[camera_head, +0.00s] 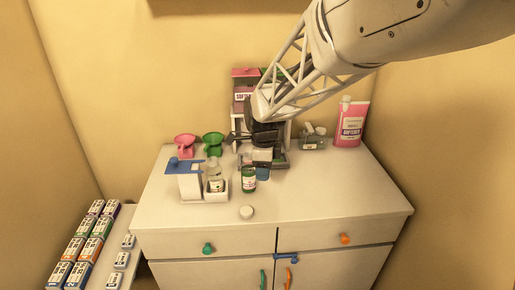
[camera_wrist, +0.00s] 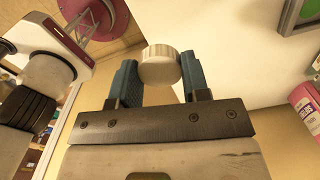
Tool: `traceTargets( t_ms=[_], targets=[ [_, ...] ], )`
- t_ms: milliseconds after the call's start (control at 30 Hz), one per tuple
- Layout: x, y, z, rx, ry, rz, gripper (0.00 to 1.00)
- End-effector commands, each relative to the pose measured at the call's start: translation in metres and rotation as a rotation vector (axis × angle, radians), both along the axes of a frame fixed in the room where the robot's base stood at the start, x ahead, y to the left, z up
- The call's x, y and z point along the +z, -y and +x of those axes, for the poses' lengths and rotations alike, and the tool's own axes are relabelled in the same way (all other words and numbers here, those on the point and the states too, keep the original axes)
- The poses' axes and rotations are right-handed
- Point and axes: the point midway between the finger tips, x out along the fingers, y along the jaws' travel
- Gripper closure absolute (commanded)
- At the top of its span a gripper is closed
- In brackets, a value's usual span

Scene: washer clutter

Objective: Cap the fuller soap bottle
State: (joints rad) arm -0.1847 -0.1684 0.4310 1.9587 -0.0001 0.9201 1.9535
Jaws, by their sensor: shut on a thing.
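My gripper (camera_head: 262,144) is above the middle of the counter, behind the soap bottles. In the wrist view its two blue fingers (camera_wrist: 159,72) are shut on a round white cap (camera_wrist: 160,62). I cannot tell the fill levels reliably.
Pink (camera_head: 185,142) and green (camera_head: 213,139) funnel-like items are behind. A fallen clear container (camera_head: 313,143) and pink softener bottle (camera_head: 347,124) stand back right. The front right counter (camera_head: 340,198) is clear.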

Motion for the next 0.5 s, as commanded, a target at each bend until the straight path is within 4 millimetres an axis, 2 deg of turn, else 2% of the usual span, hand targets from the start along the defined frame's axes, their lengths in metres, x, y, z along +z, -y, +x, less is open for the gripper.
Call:
traceTargets(
  t_ms=[33,200,333,500],
  targets=[
    [0.009,-0.006,0.016,0.001,0.001,0.0,0.79],
    [0.037,-0.022,0.06,0.002,0.001,0.001,0.79],
    [0.054,-0.031,0.085,0.001,0.001,0.001,0.79],
    [0.067,-0.038,0.104,0.0,0.0,0.0,0.79]
  ],
)
